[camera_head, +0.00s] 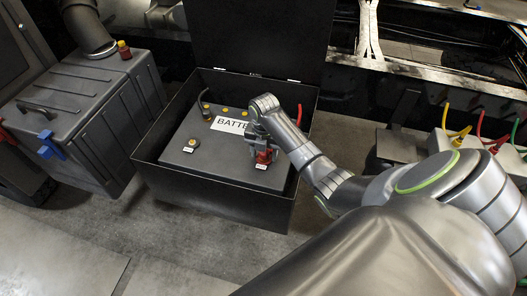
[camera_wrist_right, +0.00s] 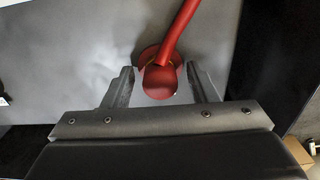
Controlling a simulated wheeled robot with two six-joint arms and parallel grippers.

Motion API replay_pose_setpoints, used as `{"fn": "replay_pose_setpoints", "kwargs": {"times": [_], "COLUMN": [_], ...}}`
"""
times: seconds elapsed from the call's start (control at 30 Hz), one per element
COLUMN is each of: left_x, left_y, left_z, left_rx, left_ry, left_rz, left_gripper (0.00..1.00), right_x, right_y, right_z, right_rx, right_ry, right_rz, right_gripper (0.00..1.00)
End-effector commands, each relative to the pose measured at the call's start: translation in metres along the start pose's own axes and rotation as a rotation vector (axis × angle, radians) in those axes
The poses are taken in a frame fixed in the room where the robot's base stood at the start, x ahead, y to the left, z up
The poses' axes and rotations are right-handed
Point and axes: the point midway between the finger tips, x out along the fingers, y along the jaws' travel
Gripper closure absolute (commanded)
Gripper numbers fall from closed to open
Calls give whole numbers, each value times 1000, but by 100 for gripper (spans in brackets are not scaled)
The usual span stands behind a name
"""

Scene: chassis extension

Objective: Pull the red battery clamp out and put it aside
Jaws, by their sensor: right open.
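The red battery clamp (camera_head: 264,157) sits on the right part of the grey battery (camera_head: 205,150) inside the open black box (camera_head: 200,185). In the right wrist view the red clamp (camera_wrist_right: 160,80) has a red cable rising from it. My right gripper (camera_head: 262,150) is over the clamp, and its two fingers are open, one on each side of it, in the right wrist view (camera_wrist_right: 162,86). A gap shows between each finger and the clamp. In the head view the gripper partly hides the clamp. My left gripper is not in view.
The box's raised lid (camera_head: 265,35) stands behind the battery. A dark ribbed case (camera_head: 85,110) with a blue latch stands to the left. Yellow, red and green cables (camera_head: 480,130) are at the right. Grey floor (camera_head: 150,240) lies clear in front of the box.

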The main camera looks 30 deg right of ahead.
Motion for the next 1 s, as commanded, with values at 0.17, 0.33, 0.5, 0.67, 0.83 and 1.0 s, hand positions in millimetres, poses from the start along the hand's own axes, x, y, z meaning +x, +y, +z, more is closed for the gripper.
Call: {"fn": "replay_pose_setpoints", "kwargs": {"times": [0.17,0.33,0.5,0.67,0.83,1.0], "left_x": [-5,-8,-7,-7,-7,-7], "left_y": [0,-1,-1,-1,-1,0], "left_z": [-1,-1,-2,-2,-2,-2], "left_rx": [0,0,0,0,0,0], "left_ry": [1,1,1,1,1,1], "left_rz": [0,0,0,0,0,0], "left_gripper": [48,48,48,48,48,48], "right_x": [-1,-1,0,0,0,0], "right_y": [0,0,0,0,0,0], "right_z": [0,0,0,0,0,0], "right_rx": [0,0,0,0,0,0], "right_ry": [1,1,0,0,0,0], "right_rz": [-1,0,0,0,0,0], "right_gripper": [47,47,47,63,85,100]}}
